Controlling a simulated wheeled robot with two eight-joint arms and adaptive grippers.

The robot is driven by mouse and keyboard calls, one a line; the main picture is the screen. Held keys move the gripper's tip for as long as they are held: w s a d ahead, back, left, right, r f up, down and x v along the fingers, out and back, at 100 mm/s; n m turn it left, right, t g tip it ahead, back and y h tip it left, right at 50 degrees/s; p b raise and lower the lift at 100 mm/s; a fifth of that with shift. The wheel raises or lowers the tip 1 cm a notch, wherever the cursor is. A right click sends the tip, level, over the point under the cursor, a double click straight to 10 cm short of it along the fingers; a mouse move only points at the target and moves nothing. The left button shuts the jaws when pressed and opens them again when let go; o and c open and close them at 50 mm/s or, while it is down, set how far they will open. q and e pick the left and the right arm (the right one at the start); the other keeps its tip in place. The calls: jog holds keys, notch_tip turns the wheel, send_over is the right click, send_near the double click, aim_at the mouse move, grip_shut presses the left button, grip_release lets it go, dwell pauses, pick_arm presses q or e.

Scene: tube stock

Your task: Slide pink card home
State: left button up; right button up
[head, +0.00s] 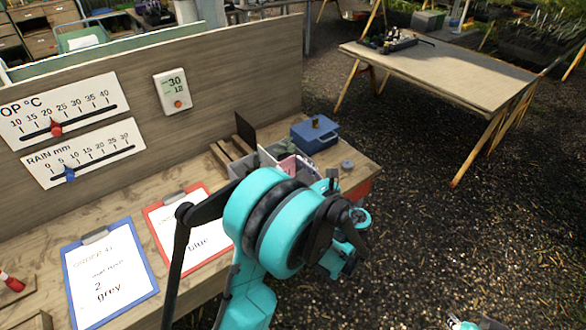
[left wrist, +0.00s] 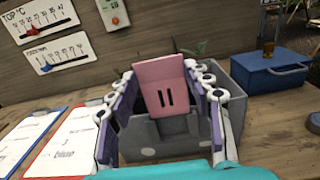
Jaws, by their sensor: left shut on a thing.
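The pink card (left wrist: 160,80) stands upright and slightly tilted between the fingers of my left gripper (left wrist: 163,72) in the left wrist view. It has two dark slots in its lower part. My left gripper is shut on it. A grey box (left wrist: 240,95) stands right behind and around the card. The card's lower end is over or inside the box's near part; I cannot tell how deep it sits. In the head view my left wrist covers much of the box, and a little of the pink card (head: 297,163) shows.
Red and blue clipboards (head: 215,256) lie to the left on the wooden bench. A wooden backboard with two scales (head: 85,150) rises behind. Another table (head: 440,75) stands apart at right.

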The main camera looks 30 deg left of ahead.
pick_arm(q)
jog(key=shift+f, duration=0.35)
jog(key=shift+f+b, duration=0.1)
jog(key=shift+b, duration=0.2)
jog(key=shift+f+b, duration=1.05)
jog(key=shift+f, duration=0.15)
jog(key=o, duration=0.8)
jog(key=shift+d, duration=0.1)
send_near(288, 171)
jog(key=v, duration=0.4)
jog(key=shift+s+d, duration=0.15)
jog(key=shift+d, duration=0.1)
